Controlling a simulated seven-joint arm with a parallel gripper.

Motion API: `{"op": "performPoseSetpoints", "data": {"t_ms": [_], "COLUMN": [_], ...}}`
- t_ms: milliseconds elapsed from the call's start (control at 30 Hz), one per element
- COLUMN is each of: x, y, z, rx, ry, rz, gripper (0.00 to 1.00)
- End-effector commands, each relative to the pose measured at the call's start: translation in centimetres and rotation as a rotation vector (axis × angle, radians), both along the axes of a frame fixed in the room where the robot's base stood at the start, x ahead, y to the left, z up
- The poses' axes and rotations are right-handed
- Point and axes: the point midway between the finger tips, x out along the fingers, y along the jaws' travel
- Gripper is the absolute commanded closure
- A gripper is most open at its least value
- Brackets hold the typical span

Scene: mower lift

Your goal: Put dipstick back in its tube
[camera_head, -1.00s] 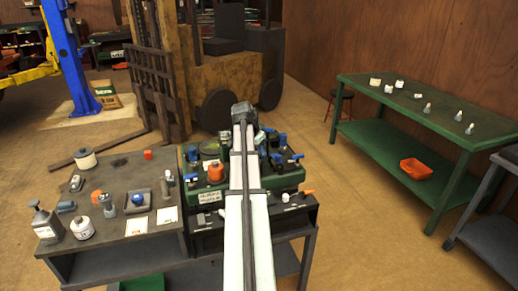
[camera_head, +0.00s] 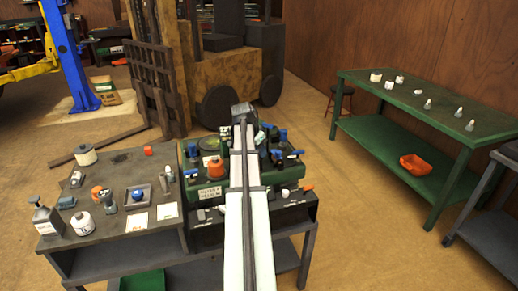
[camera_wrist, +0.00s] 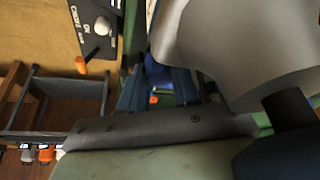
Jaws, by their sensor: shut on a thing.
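My gripper (camera_wrist: 158,98) shows in the wrist view as dark blue fingers, partly covered by large grey and green parts in front. A small orange piece (camera_wrist: 154,99) shows between the fingers; it appears to be the dipstick's handle, though its shaft is hidden. In the head view my arm covers the gripper and whatever it holds. The green engine unit (camera_head: 200,186) stands on the bench under my arm, with an orange cap and several blue-handled parts on top. I cannot make out the dipstick tube's mouth in either view.
An orange-tipped lever (camera_wrist: 81,66) sticks out by a labelled panel (camera_wrist: 92,28) with a white knob. A grey bench (camera_head: 110,190) at left carries bottles, cards and small parts. A green table (camera_head: 420,95) stands at right. A forklift (camera_head: 205,60) stands behind.

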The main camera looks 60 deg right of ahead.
Motion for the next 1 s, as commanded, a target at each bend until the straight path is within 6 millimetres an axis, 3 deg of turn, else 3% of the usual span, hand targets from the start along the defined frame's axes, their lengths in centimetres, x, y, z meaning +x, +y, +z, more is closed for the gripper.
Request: {"op": "performPoseSetpoints", "data": {"t_ms": [300,333,600,1000], "x": [-0.02,-0.01,-0.01,0.03], "y": [0.08,0.06,0.06,-0.01], "z": [-1.16,-1.11,-1.07,-0.2], "rx": [0.003,0.001,0.001,0.0], "ry": [0.001,0.001,0.001,0.0], "rz": [0.0,0.001,0.001,0.001], "gripper": [0.98,0.66,0.4,0.39]}}
